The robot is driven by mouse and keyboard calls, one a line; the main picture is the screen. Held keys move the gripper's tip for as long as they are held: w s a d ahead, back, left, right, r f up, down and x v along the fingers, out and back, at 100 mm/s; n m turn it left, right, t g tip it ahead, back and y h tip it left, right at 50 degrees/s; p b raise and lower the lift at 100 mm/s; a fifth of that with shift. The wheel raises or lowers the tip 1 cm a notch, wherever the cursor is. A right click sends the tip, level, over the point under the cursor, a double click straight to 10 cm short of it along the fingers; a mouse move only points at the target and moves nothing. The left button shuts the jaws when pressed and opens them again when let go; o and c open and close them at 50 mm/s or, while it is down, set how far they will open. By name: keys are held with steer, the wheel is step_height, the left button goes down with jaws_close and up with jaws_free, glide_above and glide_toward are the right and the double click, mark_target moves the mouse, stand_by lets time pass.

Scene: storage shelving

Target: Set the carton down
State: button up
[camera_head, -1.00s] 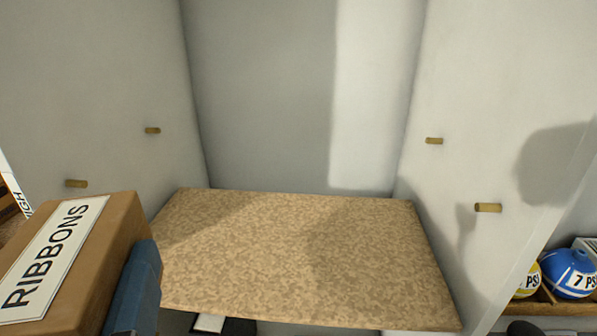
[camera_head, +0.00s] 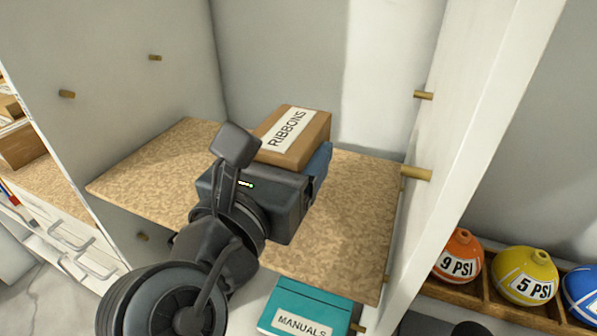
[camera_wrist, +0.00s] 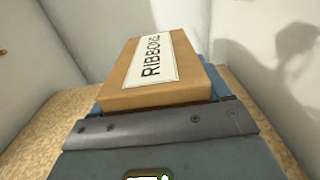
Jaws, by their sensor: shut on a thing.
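The carton (camera_head: 303,146) is a brown box with a white label reading RIBBONS. It is over the speckled tan shelf board (camera_head: 345,215), towards the back right of the bay. My gripper (camera_head: 314,172) is shut on the carton from the front, with a blue finger along its right side. In the wrist view the carton (camera_wrist: 150,90) lies between the blue finger parts, label up. The gripper hides the carton's lower front, so I cannot tell whether its underside touches the board.
White side walls with wooden pegs (camera_head: 416,173) flank the board. The board's left part (camera_head: 150,170) is bare. A teal MANUALS box (camera_head: 305,305) sits below. Labelled balls (camera_head: 525,275) stand in a wooden rack at right. Another shelf (camera_head: 45,165) is at left.

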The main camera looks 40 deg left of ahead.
step_height(320, 180, down, 4)
steer(key=shift+a+f, duration=0.1)
steer(key=shift+a, duration=0.05)
stand_by(0.3)
steer(key=o, duration=1.1)
steer(key=b+v, duration=0.1)
steer(key=v, duration=1.1)
steer(key=shift+s, duration=0.1)
